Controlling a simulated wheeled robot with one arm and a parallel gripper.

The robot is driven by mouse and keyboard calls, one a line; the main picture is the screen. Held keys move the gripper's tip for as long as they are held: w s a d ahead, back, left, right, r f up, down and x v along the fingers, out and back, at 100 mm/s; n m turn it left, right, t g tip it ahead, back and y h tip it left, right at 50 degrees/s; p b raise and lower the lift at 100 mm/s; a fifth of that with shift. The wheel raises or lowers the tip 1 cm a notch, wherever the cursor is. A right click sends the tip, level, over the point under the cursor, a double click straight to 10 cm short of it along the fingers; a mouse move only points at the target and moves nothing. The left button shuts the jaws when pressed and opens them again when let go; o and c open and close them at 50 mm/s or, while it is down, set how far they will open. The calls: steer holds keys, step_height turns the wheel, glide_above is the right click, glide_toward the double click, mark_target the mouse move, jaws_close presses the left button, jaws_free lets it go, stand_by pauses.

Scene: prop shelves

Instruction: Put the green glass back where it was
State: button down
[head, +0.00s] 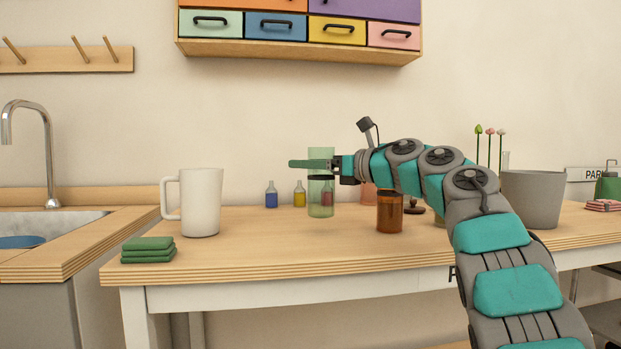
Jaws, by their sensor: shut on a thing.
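The green glass (320,198) is a tall, see-through green tumbler, upright near the middle of the wooden table (270,250). My gripper (312,164) comes from the right and is shut on the glass around its upper half. One teal finger shows across the front of the glass; the other finger is hard to make out. The base of the glass appears at the table's surface; I cannot tell whether it touches. A small red bottle shows through the glass.
A white mug (200,203) and folded green cloths (148,250) are on the left. Small blue (271,195) and yellow (299,194) bottles stand left of the glass. A brown glass (390,212) and a grey pot (532,200) are on the right. The front middle is clear.

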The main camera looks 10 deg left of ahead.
mark_target(311, 178)
steer(key=shift+f+b, duration=0.55)
steer(key=shift+f, duration=0.15)
steer(key=shift+f+b, duration=0.5)
steer(key=shift+f, duration=0.55)
steer(key=shift+f, duration=0.1)
jaws_free()
steer(key=shift+r, duration=0.2)
steer(key=b+v, duration=0.1)
steer(key=v, duration=1.1)
